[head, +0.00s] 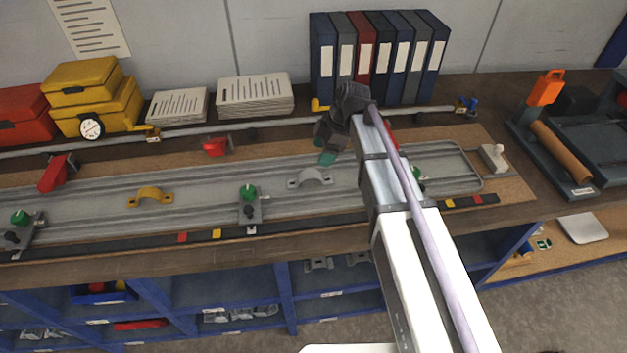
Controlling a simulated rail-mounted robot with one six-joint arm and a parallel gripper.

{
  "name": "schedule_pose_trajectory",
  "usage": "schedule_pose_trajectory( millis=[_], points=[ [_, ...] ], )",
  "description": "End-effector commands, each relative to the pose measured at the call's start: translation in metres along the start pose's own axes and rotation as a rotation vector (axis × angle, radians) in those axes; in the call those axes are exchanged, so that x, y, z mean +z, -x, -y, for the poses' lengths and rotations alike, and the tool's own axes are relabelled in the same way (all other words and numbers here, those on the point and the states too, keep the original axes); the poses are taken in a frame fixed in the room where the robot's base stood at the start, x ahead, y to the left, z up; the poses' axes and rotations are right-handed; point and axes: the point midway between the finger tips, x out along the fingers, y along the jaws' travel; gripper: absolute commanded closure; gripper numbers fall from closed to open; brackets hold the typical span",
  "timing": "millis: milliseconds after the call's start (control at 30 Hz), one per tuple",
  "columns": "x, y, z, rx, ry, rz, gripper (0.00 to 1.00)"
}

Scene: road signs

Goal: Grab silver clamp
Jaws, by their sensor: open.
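A silver clamp (310,179), a saddle-shaped bracket with flat feet, lies on the grey metal plate of the workbench, in the middle of the head view. My gripper (327,157) is just above and behind it in the picture, with dark fingers and teal tips. It is open, and I see nothing between the fingers. The fingertips appear apart from the clamp. My arm reaches in from the lower right and hides part of the plate to the right of the clamp.
A yellow clamp (150,197) lies further left on the plate. A green-knobbed fixture (249,204) stands just left of the silver clamp. A pipe (290,124) runs along the back. Binders (375,58), paper stacks (255,96) and yellow cases (90,93) stand behind. An orange tool (547,87) is at right.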

Motion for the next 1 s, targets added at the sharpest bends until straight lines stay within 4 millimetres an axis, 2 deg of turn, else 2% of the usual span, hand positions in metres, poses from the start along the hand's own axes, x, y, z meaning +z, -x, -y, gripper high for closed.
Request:
schedule_pose_trajectory(
  millis=[33, 133, 200, 367, 600, 667, 867, 1000],
  points=[
    [0.004, -0.02, 0.0, -0.001, 0.001, 0.0, 0.32],
    [0.004, -0.042, 0.0, -0.001, 0.001, 0.001, 0.32],
    [0.003, -0.049, 0.0, 0.0, -0.001, 0.001, 0.32],
    [0.001, -0.049, 0.001, 0.0, -0.002, 0.001, 0.32],
    [0.002, -0.096, 0.003, 0.0, -0.001, 0.001, 0.32],
    [0.001, -0.101, 0.003, 0.0, -0.002, 0.001, 0.32],
    [-0.002, -0.097, 0.003, 0.0, -0.003, 0.001, 0.32],
    [-0.001, -0.096, 0.003, 0.0, -0.003, 0.001, 0.44]
  ],
)
